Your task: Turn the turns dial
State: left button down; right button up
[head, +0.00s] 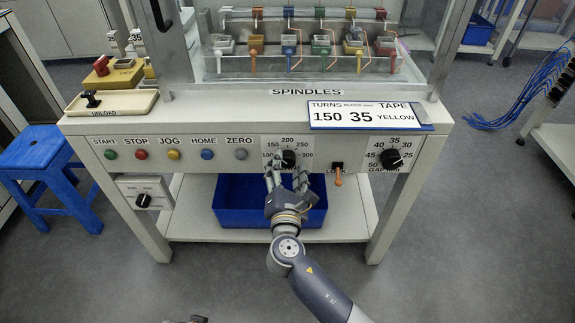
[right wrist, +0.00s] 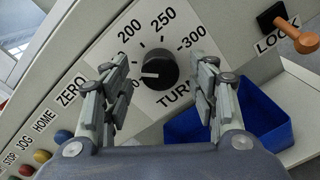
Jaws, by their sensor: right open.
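The turns dial (head: 288,158) is a black round knob on the white front panel, ringed by numbers. In the right wrist view the dial (right wrist: 159,69) has a white pointer mark toward the left of the picture; the number nearest it is partly hidden by a finger. My right gripper (head: 286,177) is in front of the panel, just below the dial. In the right wrist view its open fingers (right wrist: 160,98) stand on either side of the dial, with nothing between them. A small part at the bottom edge, perhaps my left gripper (head: 190,319), barely shows.
A sign (head: 368,116) above reads turns 150, 35, tape yellow. The gap dial (head: 391,158) and the orange-handled lock lever (head: 338,177) are to the right. Coloured buttons (head: 174,154) are to the left. A blue bin (head: 231,210) sits on the shelf below.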

jog(key=s, duration=1.1)
jog(key=shift+w+r, duration=0.1)
